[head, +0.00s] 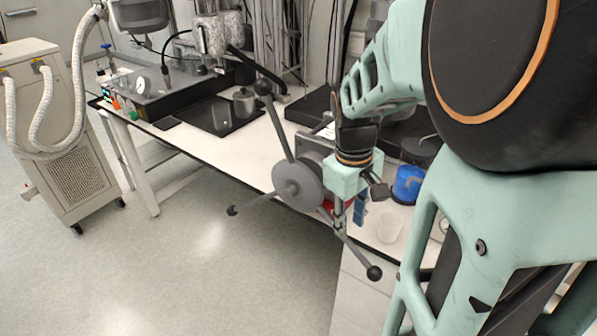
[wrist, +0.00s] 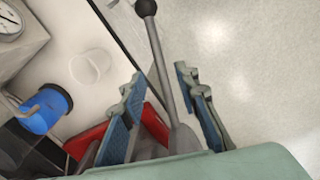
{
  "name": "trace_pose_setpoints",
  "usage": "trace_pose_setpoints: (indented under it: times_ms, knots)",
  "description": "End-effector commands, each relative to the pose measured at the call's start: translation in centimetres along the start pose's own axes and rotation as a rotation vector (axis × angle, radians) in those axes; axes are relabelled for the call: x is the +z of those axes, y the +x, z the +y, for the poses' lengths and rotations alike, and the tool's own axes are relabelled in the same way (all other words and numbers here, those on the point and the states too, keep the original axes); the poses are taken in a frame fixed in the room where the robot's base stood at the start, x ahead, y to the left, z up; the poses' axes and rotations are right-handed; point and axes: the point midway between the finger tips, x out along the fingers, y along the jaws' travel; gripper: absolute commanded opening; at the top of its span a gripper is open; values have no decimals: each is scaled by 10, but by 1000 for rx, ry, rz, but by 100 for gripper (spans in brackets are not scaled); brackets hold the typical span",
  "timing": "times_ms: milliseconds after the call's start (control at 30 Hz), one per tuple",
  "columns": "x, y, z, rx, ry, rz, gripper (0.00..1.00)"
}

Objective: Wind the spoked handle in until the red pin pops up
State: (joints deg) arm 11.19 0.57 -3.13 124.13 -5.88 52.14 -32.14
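The spoked handle (head: 298,186) is a grey hub with three rods ending in black balls, at the table's front edge. One rod points up, one to the lower left and one to the lower right. My gripper (head: 349,212) is pointed down at the lower-right rod, close to the hub. In the wrist view the blue-padded fingers of my gripper (wrist: 161,80) are apart. The rod (wrist: 163,70) passes between them, with a gap to the right finger. I cannot make out a red pin; a red part (wrist: 152,124) shows behind the left finger.
A dial gauge (wrist: 10,22) shows at the wrist view's upper left. The floor (head: 230,285) in front of the handle is clear.

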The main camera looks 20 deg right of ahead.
Motion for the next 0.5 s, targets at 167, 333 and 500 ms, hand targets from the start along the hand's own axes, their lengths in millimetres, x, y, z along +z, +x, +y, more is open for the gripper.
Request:
trace_pose_setpoints:
  times_ms: [167, 333, 500]
  knots:
    - [0, 31, -1, -1, 0, 0, 29]
    - [0, 54, -1, -1, 0, -1, 29]
    - [0, 72, 0, 0, 0, 1, 29]
